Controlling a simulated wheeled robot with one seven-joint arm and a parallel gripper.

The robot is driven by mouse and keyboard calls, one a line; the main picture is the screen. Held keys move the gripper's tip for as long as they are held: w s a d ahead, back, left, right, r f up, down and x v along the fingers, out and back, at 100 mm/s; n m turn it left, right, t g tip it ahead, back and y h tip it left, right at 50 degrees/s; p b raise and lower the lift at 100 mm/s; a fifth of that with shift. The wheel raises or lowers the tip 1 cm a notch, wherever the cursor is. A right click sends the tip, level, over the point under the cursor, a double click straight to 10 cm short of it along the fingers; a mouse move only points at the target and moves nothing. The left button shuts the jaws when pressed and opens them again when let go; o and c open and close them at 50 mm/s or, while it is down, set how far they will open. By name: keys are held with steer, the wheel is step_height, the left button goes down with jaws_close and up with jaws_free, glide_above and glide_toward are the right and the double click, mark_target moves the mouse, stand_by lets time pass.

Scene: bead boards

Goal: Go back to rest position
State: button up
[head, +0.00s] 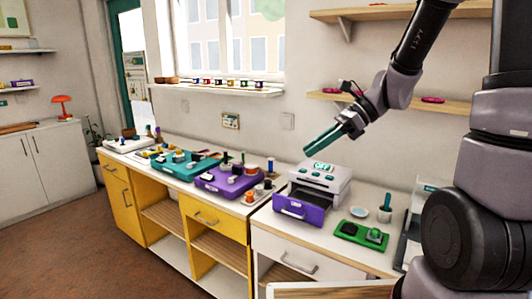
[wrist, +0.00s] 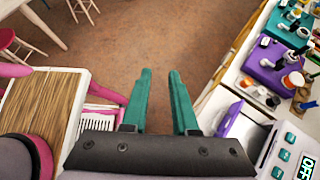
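My gripper (head: 322,142) has teal fingers and is raised above the counter, over the white machine (head: 326,180). In the wrist view the two fingers (wrist: 160,72) stand apart with only floor showing between them, so it is open and empty. The machine has a purple drawer (head: 300,209) pulled out at its front and a small screen on top reading "OFF". The drawer also shows at the right of the wrist view (wrist: 230,118).
A purple board (head: 212,184) and a teal board (head: 170,170) with pegs and beads stand left of the machine. A green board (head: 350,236) and a small white dish (head: 359,212) lie to its right. A wall shelf (head: 372,105) is behind my wrist. Open floor lies in front.

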steer(key=s+d+r+n+t+h, duration=0.4)
steer(key=d+r+n, duration=0.2)
steer(key=n, duration=0.1)
steer(key=s+d+r+n+t+h, duration=0.3)
steer(key=s+d+r+n+h, duration=0.1)
steer(key=d+r+n, duration=0.3)
steer(key=shift+t+h, duration=0.3)
steer(key=shift+t, duration=0.1)
